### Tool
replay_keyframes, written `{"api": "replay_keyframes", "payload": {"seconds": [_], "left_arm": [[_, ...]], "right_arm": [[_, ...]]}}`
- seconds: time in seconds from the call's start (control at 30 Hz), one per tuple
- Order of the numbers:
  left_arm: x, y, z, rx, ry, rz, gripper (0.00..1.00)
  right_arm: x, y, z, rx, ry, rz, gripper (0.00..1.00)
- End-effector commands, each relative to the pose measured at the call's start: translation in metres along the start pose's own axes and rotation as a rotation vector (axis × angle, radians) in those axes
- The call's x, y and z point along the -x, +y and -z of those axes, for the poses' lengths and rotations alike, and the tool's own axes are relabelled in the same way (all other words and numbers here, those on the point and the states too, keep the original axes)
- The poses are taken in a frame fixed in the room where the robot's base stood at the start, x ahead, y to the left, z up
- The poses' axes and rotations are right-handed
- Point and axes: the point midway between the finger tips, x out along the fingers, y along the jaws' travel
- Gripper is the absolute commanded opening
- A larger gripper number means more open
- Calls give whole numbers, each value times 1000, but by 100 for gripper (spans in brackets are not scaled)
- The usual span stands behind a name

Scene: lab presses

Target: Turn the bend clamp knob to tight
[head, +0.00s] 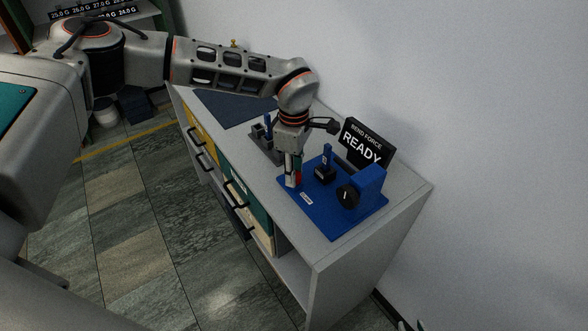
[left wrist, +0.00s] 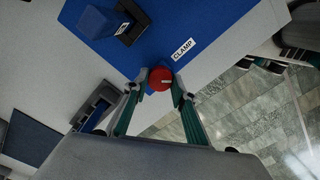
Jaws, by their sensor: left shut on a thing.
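The clamp knob is a small red round knob with a pale mark (left wrist: 161,79), at the edge of the blue base plate beside the white CLAMP label (left wrist: 183,48). My left gripper (left wrist: 157,88) is shut on it, one finger on each side. In the head view my left gripper (head: 292,182) points down at the left part of the blue bend press (head: 335,222). There the fingers hide most of the knob, and only a bit of red shows. My right gripper is in neither view.
A black dial (head: 347,196) sits on the press's upright blue block, right of my gripper. A black display (head: 366,142) reading BEND FORCE READY stands behind. Another small device (head: 262,142) and a dark mat (head: 232,108) lie further along the grey bench (head: 383,213).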

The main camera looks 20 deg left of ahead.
Motion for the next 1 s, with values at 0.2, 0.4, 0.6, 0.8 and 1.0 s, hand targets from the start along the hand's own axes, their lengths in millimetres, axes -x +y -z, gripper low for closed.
{"api": "replay_keyframes", "payload": {"seconds": [0.2, 0.4, 0.6, 0.8, 1.0], "left_arm": [[1, 0, 0, -206, 1, -1, 4], [0, 1, 0, -379, 0, -1, 4], [0, 1, 0, -516, 1, 0, 4], [0, 1, 0, -605, 1, 0, 4], [0, 1, 0, -648, 0, 0, 4]], "right_arm": [[2, 2, -1, -3, -7, -5, 26], [2, 4, -1, -8, -7, -9, 26], [2, 4, 0, -9, -8, -10, 26], [2, 4, -1, -9, -8, -10, 26], [2, 4, -1, -8, -9, -10, 26]]}}
